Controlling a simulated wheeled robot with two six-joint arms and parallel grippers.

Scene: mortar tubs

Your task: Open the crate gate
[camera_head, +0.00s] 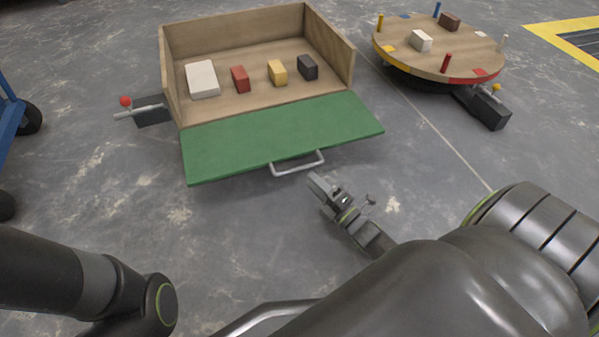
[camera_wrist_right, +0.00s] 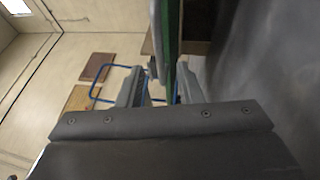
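The wooden crate (camera_head: 232,25) stands at the back left with its front open. Its green gate (camera_head: 270,135) is swung outward and down in front of it; I cannot tell its exact tilt. A silver handle (camera_head: 298,168) is on the gate's outer edge. My right gripper (camera_head: 318,183) is just to the near right of the handle, apparently apart from it. In the right wrist view the fingers (camera_wrist_right: 158,88) are spread, with the green gate (camera_wrist_right: 172,35) seen edge-on beyond them. My left gripper is out of view; only the left arm shows.
White, red, yellow and black blocks (camera_head: 240,79) sit in the crate. A dark box with a red-knobbed lever (camera_head: 152,110) stands left of it. A round turntable (camera_head: 415,62) with blocks and pegs is at the right. A blue cart (camera_head: 10,110) is at the left edge.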

